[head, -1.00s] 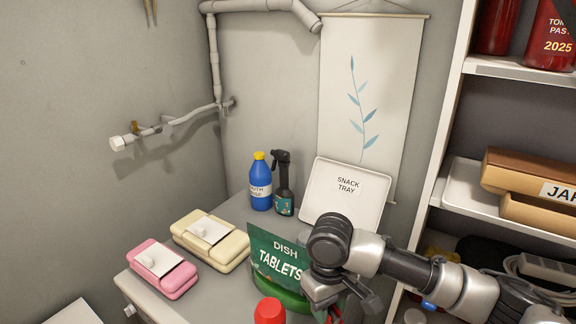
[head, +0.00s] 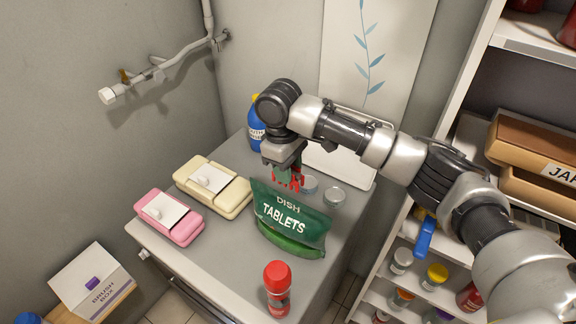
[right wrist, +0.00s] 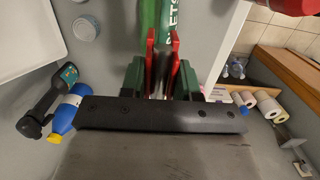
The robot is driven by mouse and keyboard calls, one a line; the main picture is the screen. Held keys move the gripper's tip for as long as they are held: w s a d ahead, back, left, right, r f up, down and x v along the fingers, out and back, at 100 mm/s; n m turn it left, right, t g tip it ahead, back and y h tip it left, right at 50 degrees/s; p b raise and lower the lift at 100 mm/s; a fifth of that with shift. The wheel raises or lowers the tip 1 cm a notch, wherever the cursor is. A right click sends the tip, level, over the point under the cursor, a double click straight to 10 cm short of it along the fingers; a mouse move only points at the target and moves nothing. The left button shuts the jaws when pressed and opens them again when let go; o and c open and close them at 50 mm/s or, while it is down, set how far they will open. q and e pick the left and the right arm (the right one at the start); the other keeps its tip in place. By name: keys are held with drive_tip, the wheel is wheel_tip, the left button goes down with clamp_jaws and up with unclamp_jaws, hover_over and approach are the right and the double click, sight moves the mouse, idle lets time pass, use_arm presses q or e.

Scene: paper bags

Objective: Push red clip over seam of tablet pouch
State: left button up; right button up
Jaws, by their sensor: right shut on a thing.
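The green tablet pouch (head: 288,215), labelled "DISH TABLETS", stands on the grey counter (head: 232,285). Its top edge faces my right gripper (head: 284,172), which is just behind and above it. My right gripper is shut on the red clip (head: 290,181), with the clip's prongs pointing down near the seam. In the right wrist view, the red clip (right wrist: 149,50) sticks out from between the green fingertips, its two prongs apart. The green pouch (right wrist: 164,20) lies between and beyond the prong tips. I cannot tell how deep the seam sits in the clip. My left gripper is not in view.
A cream pack (head: 213,186) and a pink pack (head: 169,216) lie left of the pouch. A red-capped bottle (head: 278,288) stands in front. Shelves (head: 480,110) border the right.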

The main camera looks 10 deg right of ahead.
sight(289, 196)
wheel_tip(289, 196, down, 2)
drive_tip(key=shift+w+f+b, duration=0.1)
drive_tip(key=shift+f+b, duration=0.05)
drive_tip(key=shift+b, duration=0.85)
drive_tip(key=shift+f+b, duration=0.95)
drive_tip(key=shift+b, duration=0.3)
drive_tip(key=shift+r+p, duration=0.15)
drive_tip(key=shift+p, duration=0.35)
drive_tip(key=shift+f, duration=0.4)
drive_tip(key=shift+f, duration=1.7)
drive_tip(key=o, duration=1)
drive_tip(key=shift+r, duration=0.1)
